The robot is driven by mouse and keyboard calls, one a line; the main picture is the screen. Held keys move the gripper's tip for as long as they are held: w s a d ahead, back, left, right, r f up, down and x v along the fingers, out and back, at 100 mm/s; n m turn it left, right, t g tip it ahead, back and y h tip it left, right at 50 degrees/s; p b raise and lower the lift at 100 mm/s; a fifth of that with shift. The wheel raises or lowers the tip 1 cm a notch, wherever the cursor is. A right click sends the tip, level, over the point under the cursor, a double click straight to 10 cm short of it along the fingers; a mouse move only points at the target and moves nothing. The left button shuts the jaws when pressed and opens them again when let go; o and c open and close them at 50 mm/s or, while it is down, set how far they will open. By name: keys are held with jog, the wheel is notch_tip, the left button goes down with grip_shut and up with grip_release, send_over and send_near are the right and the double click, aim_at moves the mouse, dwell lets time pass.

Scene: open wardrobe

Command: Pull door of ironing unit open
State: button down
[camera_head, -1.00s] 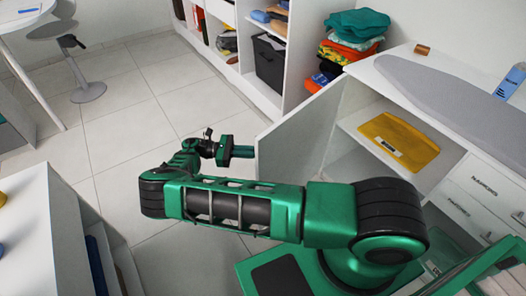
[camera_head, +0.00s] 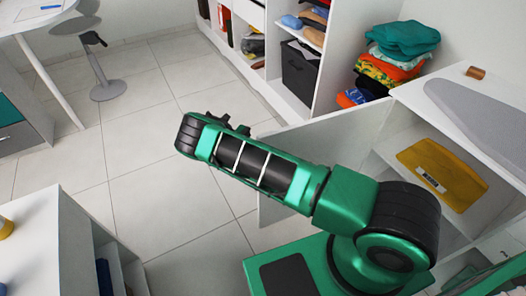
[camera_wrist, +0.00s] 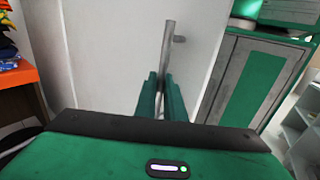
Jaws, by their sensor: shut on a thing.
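The white door (camera_head: 312,140) of the ironing unit stands swung out from the unit (camera_head: 410,128) in the head view. Behind it, the unit's inside is exposed, with a yellow folder (camera_head: 443,172) on a shelf. In the wrist view, the white door face (camera_wrist: 110,55) fills the middle, with a grey vertical bar handle (camera_wrist: 167,50). My gripper (camera_wrist: 161,92) is shut on the lower part of this handle. In the head view, my gripper is hidden behind my arm.
Open tile floor (camera_head: 150,170) lies left of the door. A white cabinet (camera_head: 55,245) stands at the lower left. A shelving unit with a dark bin (camera_head: 299,70) and a stack of folded clothes (camera_head: 392,62) stand behind the door.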

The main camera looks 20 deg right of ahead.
jog(key=shift+w+d, duration=0.3)
jog(key=shift+d, duration=0.15)
jog(key=c, duration=1.8)
grip_release()
jog(key=shift+d, duration=0.1)
jog(key=shift+c, duration=0.2)
jog(key=shift+s, duration=0.1)
jog(key=shift+a, duration=0.35)
